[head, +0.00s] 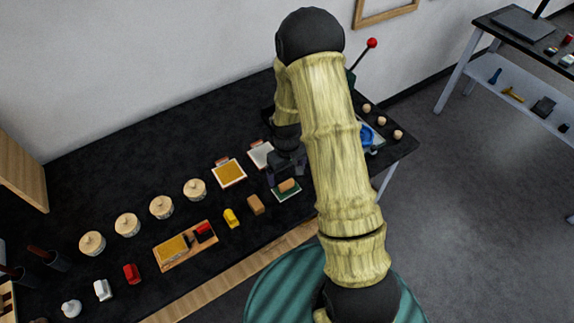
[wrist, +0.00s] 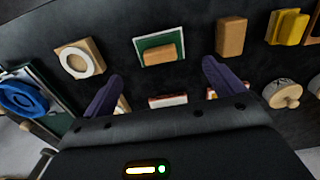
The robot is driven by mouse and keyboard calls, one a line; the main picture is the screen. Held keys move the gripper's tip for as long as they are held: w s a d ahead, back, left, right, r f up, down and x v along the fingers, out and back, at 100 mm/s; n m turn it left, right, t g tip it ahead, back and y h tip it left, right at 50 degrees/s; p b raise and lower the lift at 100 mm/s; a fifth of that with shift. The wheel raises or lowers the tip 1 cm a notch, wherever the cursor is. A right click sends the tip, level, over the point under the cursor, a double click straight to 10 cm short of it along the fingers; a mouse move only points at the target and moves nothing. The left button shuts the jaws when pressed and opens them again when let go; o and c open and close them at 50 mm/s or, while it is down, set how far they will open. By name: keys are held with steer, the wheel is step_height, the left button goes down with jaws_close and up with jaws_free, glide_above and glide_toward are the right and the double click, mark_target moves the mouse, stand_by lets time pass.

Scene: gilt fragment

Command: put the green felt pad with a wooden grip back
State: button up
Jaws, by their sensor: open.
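The green felt pad (head: 278,196) lies flat on the dark bench top, with its wooden grip (head: 288,186) facing up. In the wrist view the pad (wrist: 142,43) and its tan grip (wrist: 160,54) show ahead of the fingers, in the span between them. My gripper (head: 287,174) is open and empty. It hangs over the bench just behind the pad. In the wrist view its two dark fingers (wrist: 162,74) stand wide apart and touch nothing that I can see. How high they are above the bench is hard to tell.
A brown block (head: 256,205) and a yellow block (head: 231,218) stand left of the pad. Trays, one gold-coloured (head: 229,173) and one white (head: 260,155), lie behind. A wooden block with a white ring (wrist: 78,60) sits beside the pad. Several lidded pots (head: 162,207) stand further left.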

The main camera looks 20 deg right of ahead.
mark_target(287, 184)
steer(key=shift+r+b, duration=0.45)
steer(key=shift+r, duration=1.55)
steer(key=shift+s, duration=0.1)
steer(key=shift+r, duration=0.1)
steer(key=s+r+m+t, duration=0.2)
steer(key=s+r+m, duration=0.1)
steer(key=s+r, duration=1.1)
steer(key=shift+r+m+t, duration=0.3)
steer(key=shift+r, duration=0.4)
